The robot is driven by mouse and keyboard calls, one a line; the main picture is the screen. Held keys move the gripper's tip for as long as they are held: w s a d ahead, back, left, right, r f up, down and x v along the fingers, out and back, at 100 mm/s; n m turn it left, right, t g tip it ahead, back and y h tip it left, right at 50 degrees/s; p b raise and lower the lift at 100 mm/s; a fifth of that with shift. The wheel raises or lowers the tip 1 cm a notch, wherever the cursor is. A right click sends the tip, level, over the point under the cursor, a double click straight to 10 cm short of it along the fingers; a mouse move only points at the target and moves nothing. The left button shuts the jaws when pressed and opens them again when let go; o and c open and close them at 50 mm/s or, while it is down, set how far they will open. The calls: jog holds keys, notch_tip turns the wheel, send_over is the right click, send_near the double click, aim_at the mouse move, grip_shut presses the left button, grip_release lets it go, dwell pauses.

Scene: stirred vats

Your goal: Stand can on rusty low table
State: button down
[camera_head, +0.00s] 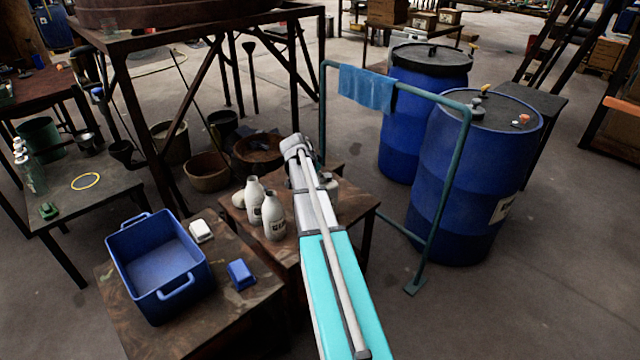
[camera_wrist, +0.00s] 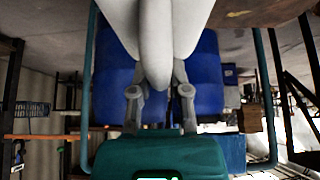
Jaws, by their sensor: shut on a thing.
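My gripper (camera_wrist: 160,105) is shut on a pale grey-white can (camera_wrist: 160,35). The can fills the top middle of the wrist view, and a narrow rounded part of it sits between my fingers; its far end is cut off. In the head view my arm hides most of my gripper, and a small pale part, likely the can (camera_head: 331,187), shows just right of the arm. A rusty brown low table (camera_head: 359,207) lies below and around it. Its brown top also shows in the wrist view (camera_wrist: 262,12). I cannot tell whether the can touches it.
White bottles (camera_head: 274,216) stand on this table, left of my arm. A second brown low table (camera_head: 232,302) at front left bears a blue bin (camera_head: 160,265) and small boxes. A green rail (camera_head: 452,190) and blue drums (camera_head: 470,185) stand at right. Bowls lie behind.

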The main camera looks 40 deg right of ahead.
jog(key=shift+f+b, duration=0.4)
jog(key=shift+f, duration=0.4)
jog(key=c, duration=0.6)
grip_release()
jog(key=shift+r, duration=0.2)
jog(key=p+v, duration=0.3)
jog(key=shift+r, duration=0.1)
jog(key=p+v, duration=0.7)
jog(key=v, duration=0.1)
jog(key=shift+a+r, duration=0.2)
jog(key=shift+r, duration=0.1)
jog(key=shift+a, duration=0.1)
